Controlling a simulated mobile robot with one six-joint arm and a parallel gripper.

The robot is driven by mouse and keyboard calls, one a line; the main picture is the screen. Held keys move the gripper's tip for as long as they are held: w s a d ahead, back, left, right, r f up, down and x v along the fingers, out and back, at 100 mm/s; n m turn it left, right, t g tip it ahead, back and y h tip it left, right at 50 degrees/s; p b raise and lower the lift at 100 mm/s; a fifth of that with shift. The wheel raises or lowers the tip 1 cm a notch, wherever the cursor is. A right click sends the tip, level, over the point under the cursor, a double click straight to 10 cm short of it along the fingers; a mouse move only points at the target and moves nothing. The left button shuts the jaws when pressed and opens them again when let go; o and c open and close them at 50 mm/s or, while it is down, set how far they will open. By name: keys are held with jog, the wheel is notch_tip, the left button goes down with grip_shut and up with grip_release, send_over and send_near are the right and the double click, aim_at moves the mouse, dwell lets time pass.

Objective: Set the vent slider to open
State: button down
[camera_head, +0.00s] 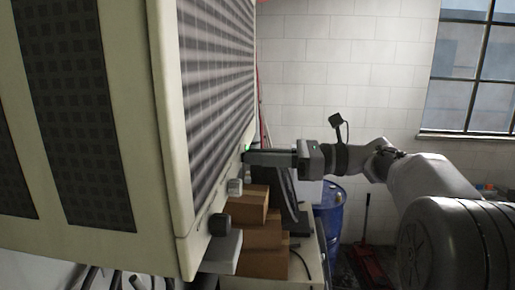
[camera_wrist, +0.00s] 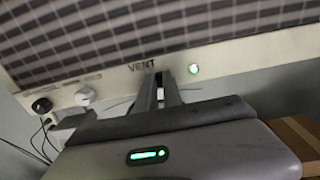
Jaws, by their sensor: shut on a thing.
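The panel of a large cream cabinet (camera_head: 172,160) carries the label VENT (camera_wrist: 142,66) under a dark grille. My gripper (camera_head: 248,157) reaches the panel's lower edge from the right. In the wrist view my gripper's two fingers (camera_wrist: 159,80) meet the panel just below and right of the VENT label. They are close together, shut on the vent slider, whose small handle is mostly hidden between the fingertips. The slider's track and its end marks cannot be made out. A lit green indicator (camera_wrist: 193,69) is just right of the fingers, and it also shows in the head view (camera_head: 248,147).
A white knob (camera_wrist: 85,96) and a black knob (camera_wrist: 42,105) sit left along the same panel strip. Cardboard boxes (camera_head: 262,235) and a dark monitor (camera_head: 290,200) stand below my gripper. A blue barrel (camera_head: 329,212) is behind, before a white block wall.

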jog(key=shift+r, duration=0.1)
jog(key=c, duration=1.7)
grip_release()
jog(key=shift+o, duration=1.1)
jog(key=shift+w, duration=0.25)
jog(key=shift+s+d, duration=0.15)
jog(key=s+d+b, duration=0.3)
jog(key=d+b, duration=0.1)
jog(key=d, duration=1.3)
